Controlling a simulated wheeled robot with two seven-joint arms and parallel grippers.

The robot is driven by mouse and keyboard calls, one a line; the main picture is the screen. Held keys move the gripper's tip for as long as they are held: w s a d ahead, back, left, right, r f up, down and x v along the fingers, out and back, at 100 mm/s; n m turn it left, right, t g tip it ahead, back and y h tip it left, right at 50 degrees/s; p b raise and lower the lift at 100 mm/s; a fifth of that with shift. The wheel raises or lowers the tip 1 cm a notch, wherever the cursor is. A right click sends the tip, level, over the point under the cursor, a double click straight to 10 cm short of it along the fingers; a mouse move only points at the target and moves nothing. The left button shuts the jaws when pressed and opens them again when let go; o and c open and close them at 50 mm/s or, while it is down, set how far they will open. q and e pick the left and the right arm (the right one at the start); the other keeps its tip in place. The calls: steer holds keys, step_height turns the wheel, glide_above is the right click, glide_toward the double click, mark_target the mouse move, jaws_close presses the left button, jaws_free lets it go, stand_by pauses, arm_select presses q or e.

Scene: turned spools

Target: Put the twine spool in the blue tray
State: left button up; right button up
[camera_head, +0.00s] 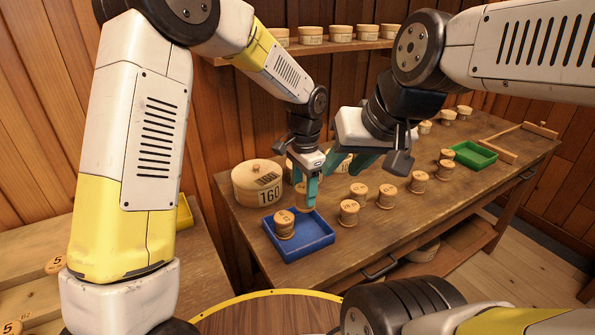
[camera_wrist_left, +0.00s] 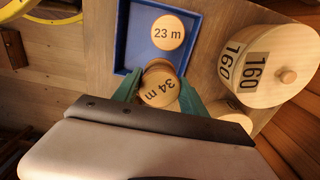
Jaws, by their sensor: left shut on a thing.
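My left gripper (camera_head: 304,190) is shut on a small wooden spool (camera_head: 299,195), held upright just behind the blue tray (camera_head: 325,236). In the left wrist view this spool, marked "34 m" (camera_wrist_left: 158,87), is between the green fingers (camera_wrist_left: 158,95) and overlaps the tray's edge (camera_wrist_left: 121,40). Another spool (camera_head: 284,224), marked "23 m" in the left wrist view (camera_wrist_left: 168,32), stands inside the tray. My right gripper (camera_head: 346,168) looks open and empty above the back of the bench. I cannot tell from the labels which spool is twine.
A large round box marked "160" (camera_head: 258,184) stands close behind the tray. Several loose spools (camera_head: 349,212) stand to the tray's right. A green tray (camera_head: 474,155) lies farther right. A shelf (camera_head: 330,47) with round boxes is on the wall. The bench front is clear.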

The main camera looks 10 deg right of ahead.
mark_target(304, 209)
arm_select(q)
steer(key=shift+f, duration=3.5)
steer(key=o, duration=1.5)
steer(key=shift+c, duration=0.2)
steer(key=shift+r, duration=0.1)
steer(key=shift+r, duration=4.4)
